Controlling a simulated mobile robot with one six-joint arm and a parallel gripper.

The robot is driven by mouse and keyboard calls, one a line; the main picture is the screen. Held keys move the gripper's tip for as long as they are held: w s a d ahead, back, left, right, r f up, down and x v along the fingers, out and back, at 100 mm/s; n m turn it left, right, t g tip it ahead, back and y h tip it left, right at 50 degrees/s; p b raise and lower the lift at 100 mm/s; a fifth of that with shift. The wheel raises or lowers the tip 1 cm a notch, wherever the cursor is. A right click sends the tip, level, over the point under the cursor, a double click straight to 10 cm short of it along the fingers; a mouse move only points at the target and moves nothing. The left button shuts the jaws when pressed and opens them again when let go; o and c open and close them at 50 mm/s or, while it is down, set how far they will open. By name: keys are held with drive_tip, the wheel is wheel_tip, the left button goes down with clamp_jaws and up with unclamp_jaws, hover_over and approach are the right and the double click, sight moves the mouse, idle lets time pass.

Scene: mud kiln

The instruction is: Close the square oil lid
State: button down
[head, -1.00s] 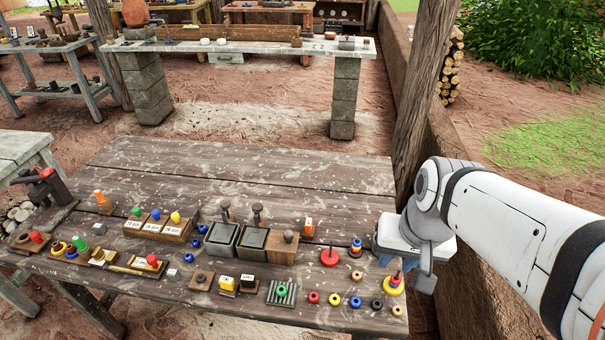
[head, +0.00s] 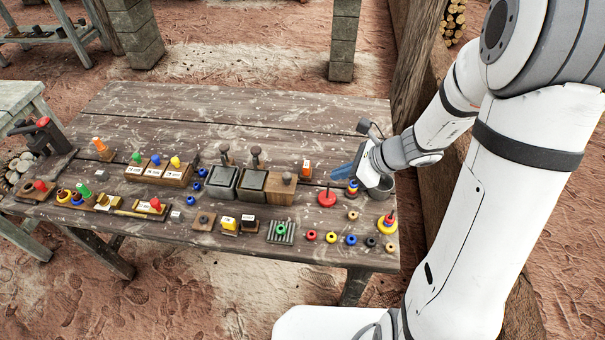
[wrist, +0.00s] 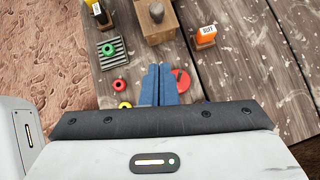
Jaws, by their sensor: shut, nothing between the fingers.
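Two grey square containers, a left one (head: 223,183) and a right one (head: 252,186), stand side by side near the middle of the table in the head view. Dark knobbed handles rise behind them. A wooden block with a round knob (head: 281,191) stands right beside them; it also shows at the top of the wrist view (wrist: 157,33). I cannot tell which part is the square oil lid. My gripper (head: 338,172) is over the table's right part, right of these, its blue fingers pointing left. The wrist view shows the fingers (wrist: 158,70) together and empty.
A red disc (head: 327,198) and a stacked-ring peg (head: 352,189) lie close to my gripper. Several small rings and a ridged plate with a green ring (head: 281,231) line the front edge. An orange labelled block (head: 306,170) stands behind. The table's back half (head: 290,125) is clear.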

sight(290, 181)
drive_tip(key=w+a+f, duration=0.1)
drive_tip(key=a+f, duration=0.1)
drive_tip(key=a, duration=0.1)
drive_tip(key=w+a+f, duration=0.1)
drive_tip(key=a+f, duration=0.1)
drive_tip(key=a, duration=0.1)
drive_tip(key=w+a+f, duration=0.1)
drive_tip(key=a+f, duration=0.1)
drive_tip(key=a, duration=0.1)
drive_tip(key=shift+a, duration=0.3)
